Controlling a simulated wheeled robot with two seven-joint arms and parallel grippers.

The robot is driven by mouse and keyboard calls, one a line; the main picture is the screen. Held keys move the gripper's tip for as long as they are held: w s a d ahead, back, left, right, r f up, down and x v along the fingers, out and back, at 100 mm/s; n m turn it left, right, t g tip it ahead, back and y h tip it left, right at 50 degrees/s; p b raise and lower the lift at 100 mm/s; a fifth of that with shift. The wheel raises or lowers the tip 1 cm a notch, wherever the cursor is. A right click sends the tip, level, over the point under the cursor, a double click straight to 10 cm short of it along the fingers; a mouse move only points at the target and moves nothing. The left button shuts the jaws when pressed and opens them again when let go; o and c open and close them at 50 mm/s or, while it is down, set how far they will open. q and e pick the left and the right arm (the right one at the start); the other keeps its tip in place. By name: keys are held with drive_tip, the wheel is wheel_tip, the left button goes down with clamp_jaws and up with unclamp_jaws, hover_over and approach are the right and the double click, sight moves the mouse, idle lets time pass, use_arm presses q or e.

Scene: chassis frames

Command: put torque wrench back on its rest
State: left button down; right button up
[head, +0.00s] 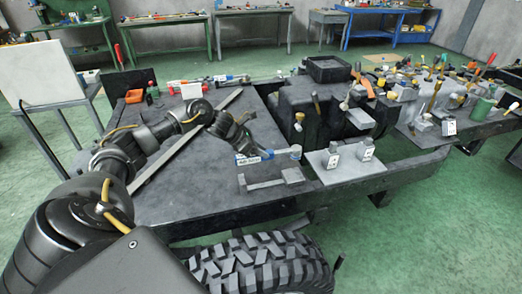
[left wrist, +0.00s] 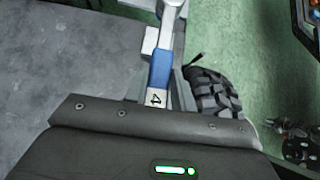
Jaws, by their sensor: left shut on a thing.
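My left gripper (head: 243,147) reaches in over the dark table and is shut on the torque wrench (head: 268,155). The wrench has a blue grip, a pale labelled part by the gripper and a grey head pointing right. In the left wrist view the wrench's blue grip (left wrist: 160,68) runs up and away from the gripper body, past a label with a "4". A low grey rest (head: 268,184) with raised end blocks lies on the table just nearer than the wrench. The wrench appears above it; contact cannot be told. My right gripper is not in view.
A grey plate (head: 345,170) with two small labelled blocks lies right of the rest. A dark machine block (head: 300,105) stands behind. A black tyre (head: 262,265) is at the near edge. The tabletop left of the rest is mostly clear.

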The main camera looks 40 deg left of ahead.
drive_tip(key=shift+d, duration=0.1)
